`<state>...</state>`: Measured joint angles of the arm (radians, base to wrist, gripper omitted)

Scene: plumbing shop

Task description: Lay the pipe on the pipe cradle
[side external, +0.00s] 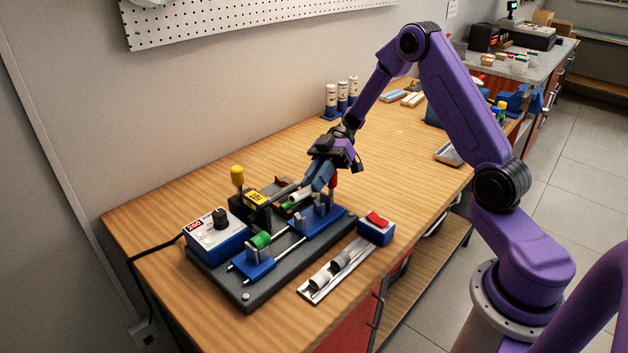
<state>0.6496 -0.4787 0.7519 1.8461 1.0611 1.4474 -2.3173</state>
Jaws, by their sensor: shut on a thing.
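My gripper (317,186) is over the blue right-hand part of the bench machine, pointing down. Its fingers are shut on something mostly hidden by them. A short white piece with a green end (298,196) lies just left of the fingertips and appears to be the held pipe, though the overlap makes this uncertain. A pale, narrow stand with two grey curved supports (338,268) lies on the bench in front of the machine and looks like the pipe cradle. It is to the lower right of my gripper and apart from it.
The dark-based machine (247,293) carries rails, blue clamps and a green piece (260,240). A blue control box (216,234), a yellow-knobbed unit (257,198) and a red-topped blue box (376,228) stand close by. White bottles (331,98) stand behind.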

